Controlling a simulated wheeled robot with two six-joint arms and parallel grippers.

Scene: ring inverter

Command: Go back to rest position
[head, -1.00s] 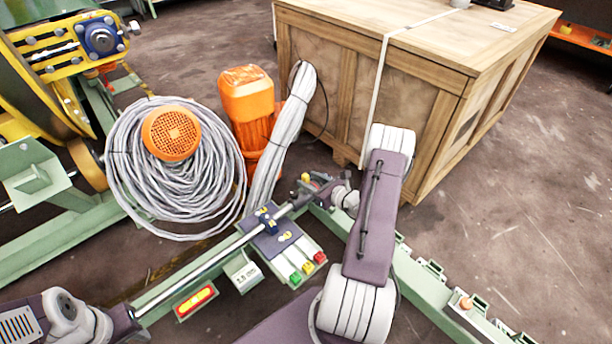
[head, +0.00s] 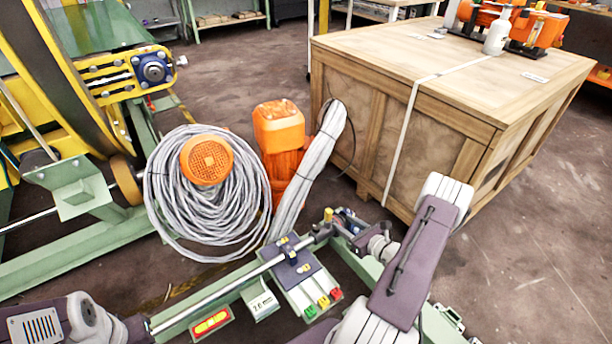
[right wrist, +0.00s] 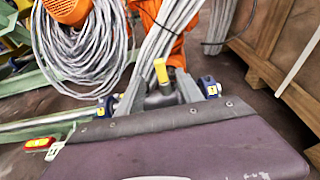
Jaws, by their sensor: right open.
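In the head view my right arm comes up from the bottom right, and my right gripper (head: 345,228) is at the right end of the metal rod, near a small yellow-capped part (head: 328,214). In the right wrist view the gripper (right wrist: 158,88) has its two grey fingers apart, with the yellow-capped part (right wrist: 160,71) between them in the picture. I cannot tell whether they touch it. My left arm (head: 85,320) shows only in part at the bottom left; its fingers do not show.
Below the rod (head: 215,295) is a control panel (head: 308,290) with coloured buttons. Behind it are a grey cable coil (head: 185,235), an orange motor (head: 280,130) and a tied cable bundle (head: 305,185). A wooden crate (head: 440,130) stands behind my right arm. Open floor (head: 540,270) lies at right.

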